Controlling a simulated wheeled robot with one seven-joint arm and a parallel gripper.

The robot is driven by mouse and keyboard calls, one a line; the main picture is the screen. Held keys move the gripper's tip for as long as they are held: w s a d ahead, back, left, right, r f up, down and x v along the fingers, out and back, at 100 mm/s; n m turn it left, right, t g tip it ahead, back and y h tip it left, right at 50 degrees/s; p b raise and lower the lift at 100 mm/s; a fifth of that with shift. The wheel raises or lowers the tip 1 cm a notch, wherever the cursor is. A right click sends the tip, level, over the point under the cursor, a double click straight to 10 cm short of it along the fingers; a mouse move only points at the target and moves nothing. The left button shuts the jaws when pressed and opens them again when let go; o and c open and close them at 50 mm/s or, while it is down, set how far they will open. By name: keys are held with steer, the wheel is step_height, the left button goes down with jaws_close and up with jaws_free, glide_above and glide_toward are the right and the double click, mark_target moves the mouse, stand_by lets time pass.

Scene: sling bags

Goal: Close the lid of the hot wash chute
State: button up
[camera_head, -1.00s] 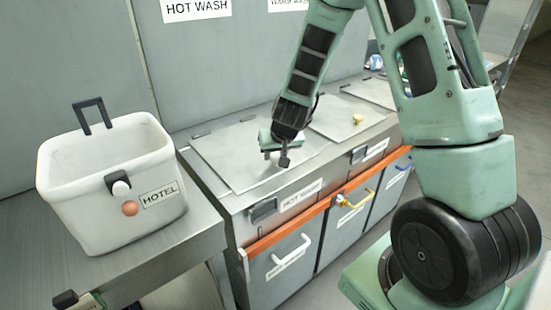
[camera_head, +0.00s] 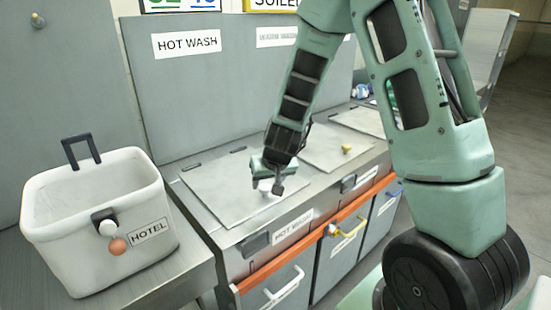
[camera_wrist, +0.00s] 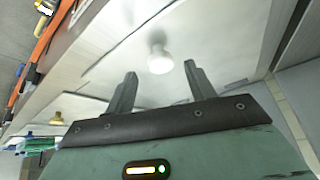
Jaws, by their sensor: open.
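The hot wash chute lid (camera_head: 225,199) is a flat grey panel on top of the left chute, below the "HOT WASH" wall sign. It lies flat, flush with the counter as far as I can see. Its pale round knob (camera_head: 264,185) stands near its front right part, partly hidden by my gripper. My gripper (camera_head: 271,189) is over the lid at the knob. In the wrist view the knob (camera_wrist: 160,62) is ahead of and between the two spread fingers of my gripper (camera_wrist: 158,82). The fingers are open and hold nothing.
A white bin marked "HOTEL" (camera_head: 70,225) stands on the steel bench at the left. Another lid with a yellow knob (camera_head: 347,149) is right of the hot wash lid. An orange rail (camera_head: 300,246) and drawer handles run along the chute front.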

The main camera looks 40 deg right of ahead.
steer(key=p+v, duration=0.6)
steer(key=v, duration=0.7)
steer(key=shift+s+r, duration=0.2)
steer(key=shift+r, duration=0.1)
